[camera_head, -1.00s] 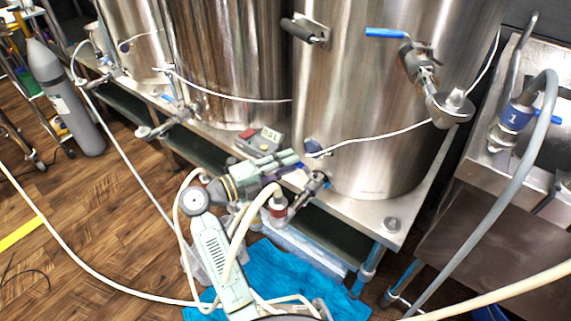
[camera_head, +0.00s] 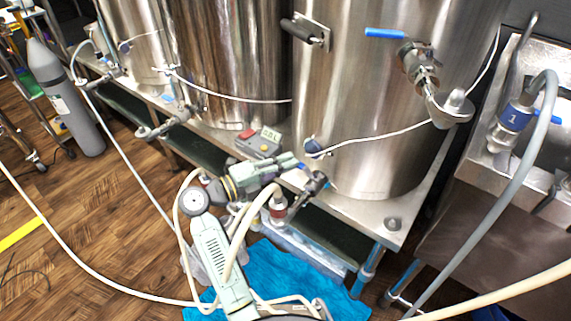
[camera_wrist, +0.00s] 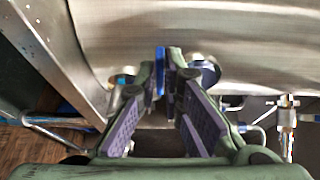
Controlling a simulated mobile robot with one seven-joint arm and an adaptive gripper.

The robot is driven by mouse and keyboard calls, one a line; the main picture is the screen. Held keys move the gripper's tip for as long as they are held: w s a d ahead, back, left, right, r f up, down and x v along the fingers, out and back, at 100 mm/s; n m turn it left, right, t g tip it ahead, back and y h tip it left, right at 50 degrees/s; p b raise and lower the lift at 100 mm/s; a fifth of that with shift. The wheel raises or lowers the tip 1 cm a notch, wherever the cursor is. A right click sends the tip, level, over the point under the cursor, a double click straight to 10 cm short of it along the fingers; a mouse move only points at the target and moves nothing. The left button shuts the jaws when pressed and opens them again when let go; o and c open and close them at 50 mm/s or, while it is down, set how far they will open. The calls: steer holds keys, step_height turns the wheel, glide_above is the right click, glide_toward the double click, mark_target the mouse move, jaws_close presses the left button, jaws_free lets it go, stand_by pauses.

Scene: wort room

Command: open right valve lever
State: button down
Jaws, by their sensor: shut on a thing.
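My gripper (camera_head: 293,163) is at the low front of the right-hand steel tank (camera_head: 375,110). In the wrist view, my gripper (camera_wrist: 167,78) has its fingers closed around a narrow blue lever (camera_wrist: 160,70), which stands upright between the tips. In the head view only a small blue bit of this lever (camera_head: 302,166) shows beside the fingertips. The metal valve body (camera_head: 317,183) is just right of the tips and partly hidden. Higher on the same tank, another valve (camera_head: 418,65) has a blue lever (camera_head: 385,33), away from my gripper.
A grey control box (camera_head: 259,143) sits on the stand left of my gripper. A white cable (camera_head: 395,132) crosses the tank front. A steel sink unit (camera_head: 480,195) with a grey hose (camera_head: 507,215) stands at right. A blue cloth (camera_head: 285,275) lies below.

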steer(key=n+t+y+p, duration=0.1)
steer(key=s+n+t+y+p, duration=0.1)
steer(key=p, duration=0.1)
steer(key=s+n+t+y+p, duration=0.1)
steer(key=shift+a+t, duration=0.25)
steer(key=shift+t, duration=0.05)
steer(key=c, duration=1.7)
jaws_free()
steer(key=shift+s+a, duration=0.1)
steer(key=v, duration=1.1)
steer(key=shift+s+a, duration=0.25)
steer(key=shift+a, duration=0.05)
steer(key=shift+c, duration=0.4)
